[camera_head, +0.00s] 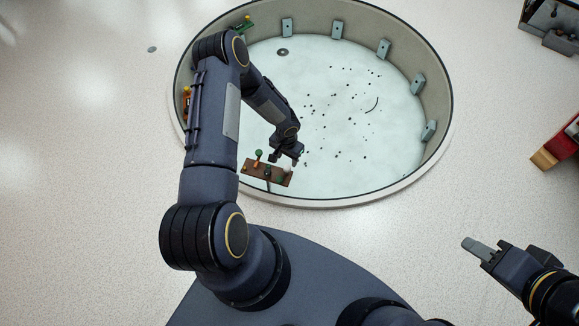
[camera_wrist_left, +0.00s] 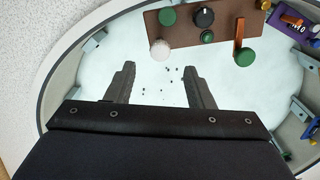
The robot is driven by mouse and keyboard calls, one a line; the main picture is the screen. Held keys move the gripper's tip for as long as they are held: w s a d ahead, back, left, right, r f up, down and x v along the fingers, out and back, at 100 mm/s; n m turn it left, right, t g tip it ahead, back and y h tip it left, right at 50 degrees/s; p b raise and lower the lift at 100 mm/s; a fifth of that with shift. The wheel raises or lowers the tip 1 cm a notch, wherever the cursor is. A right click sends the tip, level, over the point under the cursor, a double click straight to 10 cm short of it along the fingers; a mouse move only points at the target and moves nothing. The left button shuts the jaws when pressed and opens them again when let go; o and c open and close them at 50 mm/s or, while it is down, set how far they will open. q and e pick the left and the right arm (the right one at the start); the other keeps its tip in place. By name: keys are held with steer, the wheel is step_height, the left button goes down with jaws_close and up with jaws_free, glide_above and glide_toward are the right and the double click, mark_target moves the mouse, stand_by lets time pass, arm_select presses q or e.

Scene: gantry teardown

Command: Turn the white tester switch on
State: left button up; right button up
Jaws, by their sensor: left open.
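A brown panel (camera_head: 256,174) with several knobs lies at the near left part of the round pit; in the left wrist view the panel (camera_wrist_left: 223,22) spans the top. A white round knob (camera_wrist_left: 160,49) sits at its left corner there, and in the head view the white knob (camera_head: 288,168) is at the panel's right end. My left gripper (camera_head: 287,157) is just above that end. In the wrist view its fingers (camera_wrist_left: 160,86) are apart and empty, short of the white knob. Whether they touch anything is unclear. My right gripper (camera_head: 478,247) is at lower right, its jaw opening unclear.
A purple panel (camera_wrist_left: 284,22) is nearby. The pit wall (camera_head: 430,80) rings a pale floor with dark specks. A red object (camera_head: 562,143) stands at right.

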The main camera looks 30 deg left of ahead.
mark_target(287, 167)
arm_select(q)
step_height(287, 167, down, 6)
steer(key=shift+f+b, duration=0.1)
steer(key=shift+b, duration=0.75)
steer(key=shift+c, duration=0.2)
steer(key=c, duration=0.9)
